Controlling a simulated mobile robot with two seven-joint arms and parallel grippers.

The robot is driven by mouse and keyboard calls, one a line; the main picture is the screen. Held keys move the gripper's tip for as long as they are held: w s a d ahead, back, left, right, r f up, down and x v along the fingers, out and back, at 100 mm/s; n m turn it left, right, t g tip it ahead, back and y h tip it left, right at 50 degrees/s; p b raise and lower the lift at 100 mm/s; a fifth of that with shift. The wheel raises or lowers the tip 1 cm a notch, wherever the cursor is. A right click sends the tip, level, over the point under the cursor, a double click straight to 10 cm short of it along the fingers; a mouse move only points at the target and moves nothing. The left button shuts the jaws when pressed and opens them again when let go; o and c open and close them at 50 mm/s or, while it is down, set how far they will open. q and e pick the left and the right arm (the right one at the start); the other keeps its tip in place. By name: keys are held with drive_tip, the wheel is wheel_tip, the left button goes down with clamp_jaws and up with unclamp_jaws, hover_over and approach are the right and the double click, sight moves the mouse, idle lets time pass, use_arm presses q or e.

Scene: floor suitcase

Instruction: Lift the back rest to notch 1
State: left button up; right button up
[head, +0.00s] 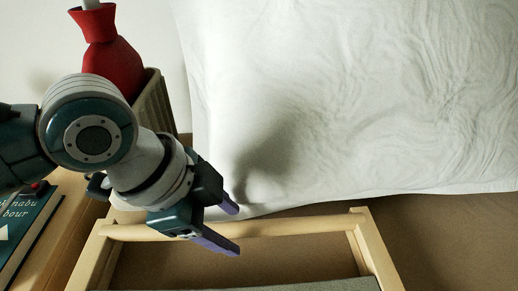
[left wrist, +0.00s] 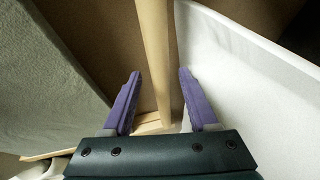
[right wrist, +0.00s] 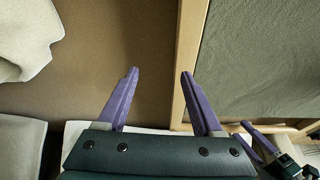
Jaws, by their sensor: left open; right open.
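The back rest shows in the head view as a pale wooden frame with a top bar (head: 290,226) and grey-green padding (head: 300,285) at the bottom edge. My left gripper (head: 235,230) is open at that bar, one finger on either side of it as seen from above. In the left wrist view the wooden bar (left wrist: 153,50) runs between the open fingers; contact cannot be told. My right gripper (right wrist: 159,72) is open and empty, beside a wooden side rail (right wrist: 188,65) with grey-green fabric (right wrist: 265,60) beyond. The right gripper is outside the head view. No notches can be made out.
A large white cloth-covered thing (head: 370,90) stands close behind the bar. Brown floor (right wrist: 110,40) lies open under the right gripper.

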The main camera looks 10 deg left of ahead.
use_arm(q)
drive_tip(key=shift+c, duration=0.3)
clamp_jaws()
idle(1.1)
